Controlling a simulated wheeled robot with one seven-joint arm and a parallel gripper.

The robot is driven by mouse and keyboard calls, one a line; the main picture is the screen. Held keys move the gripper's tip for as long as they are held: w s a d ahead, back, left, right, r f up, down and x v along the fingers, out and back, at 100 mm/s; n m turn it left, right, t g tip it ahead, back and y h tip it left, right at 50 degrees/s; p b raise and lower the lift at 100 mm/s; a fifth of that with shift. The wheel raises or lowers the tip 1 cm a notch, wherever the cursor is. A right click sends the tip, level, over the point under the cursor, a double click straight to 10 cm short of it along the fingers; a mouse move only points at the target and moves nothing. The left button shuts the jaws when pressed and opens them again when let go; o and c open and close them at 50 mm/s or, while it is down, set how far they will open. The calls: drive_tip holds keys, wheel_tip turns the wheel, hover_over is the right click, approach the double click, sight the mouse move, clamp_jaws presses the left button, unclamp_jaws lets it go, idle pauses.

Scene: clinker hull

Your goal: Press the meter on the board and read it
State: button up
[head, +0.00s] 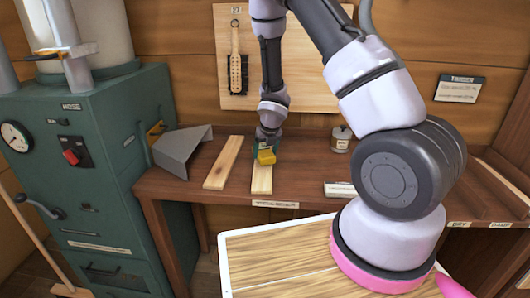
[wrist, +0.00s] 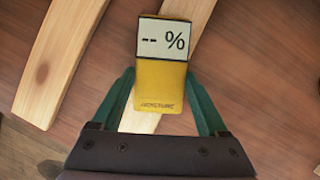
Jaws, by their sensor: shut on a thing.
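My gripper (wrist: 163,115) is shut on the yellow moisture meter (wrist: 160,85), with a green finger on each side of it. The meter's display faces up and reads "-- %". It lies over a pale wooden board (wrist: 193,22) on the bench; whether it touches the board I cannot tell. In the head view the meter (head: 266,156) is at the far end of the right-hand board (head: 262,180), and my gripper (head: 264,142) is partly hidden behind my wrist.
A second board (head: 223,162) lies to the left, also in the wrist view (wrist: 62,58). A grey metal hood (head: 182,150) and green machine (head: 85,150) stand left. A small jar (head: 341,138) stands right on the brown bench (head: 170,185).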

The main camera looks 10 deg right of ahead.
sight(265, 153)
drive_tip(key=shift+f, duration=0.4)
idle(0.4)
drive_tip(key=shift+s+f, duration=0.15)
idle(1.5)
drive_tip(key=shift+r, duration=4.15)
